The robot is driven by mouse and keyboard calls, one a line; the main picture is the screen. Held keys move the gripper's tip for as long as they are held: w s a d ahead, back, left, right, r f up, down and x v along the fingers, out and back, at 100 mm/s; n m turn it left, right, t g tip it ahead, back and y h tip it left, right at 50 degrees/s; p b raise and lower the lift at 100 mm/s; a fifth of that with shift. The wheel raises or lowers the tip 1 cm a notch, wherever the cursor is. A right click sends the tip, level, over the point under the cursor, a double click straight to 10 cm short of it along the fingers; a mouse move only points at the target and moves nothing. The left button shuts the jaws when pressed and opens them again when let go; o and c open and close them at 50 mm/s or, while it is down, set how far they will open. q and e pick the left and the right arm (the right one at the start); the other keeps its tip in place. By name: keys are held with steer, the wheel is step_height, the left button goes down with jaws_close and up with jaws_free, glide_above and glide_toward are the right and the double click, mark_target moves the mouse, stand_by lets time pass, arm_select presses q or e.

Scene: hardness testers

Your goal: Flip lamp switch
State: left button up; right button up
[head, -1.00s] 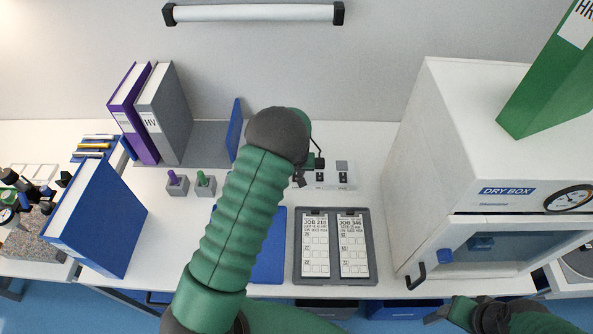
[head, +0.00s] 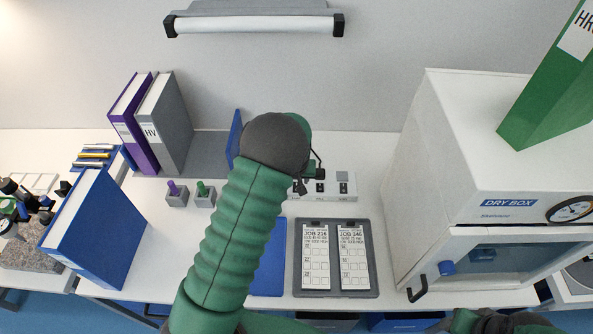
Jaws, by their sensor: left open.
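A white switch panel (head: 338,187) with small dark switches lies on the bench, right of the middle. A tube lamp (head: 255,24) is fixed to the wall above. My left arm reaches up across the middle of the view. My left gripper (head: 308,181) is at the left end of the panel, mostly hidden behind my dark wrist, and open. I cannot tell whether it touches a switch. Part of my right arm shows at the lower right edge; its fingers are out of view.
A grey tray (head: 335,291) with two job cards lies in front of the panel. A white dry box (head: 424,190) stands to the right, with a green binder (head: 553,90) on top. Purple and grey binders (head: 163,125) and a blue binder (head: 100,235) stand left.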

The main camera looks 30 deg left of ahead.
arm_select(q)
steer(key=v, duration=1.3)
steer(key=s+d+m+h, duration=0.1)
steer(key=s+d+m, duration=0.2)
steer(key=s+d, duration=0.3)
steer(key=s+d+f+m+g+h, duration=0.1)
steer(key=s+d+m, duration=0.2)
steer(key=s+d, duration=0.4)
steer(key=s, duration=0.5)
steer(key=shift+f, duration=0.15)
steer(key=shift+s, duration=0.1)
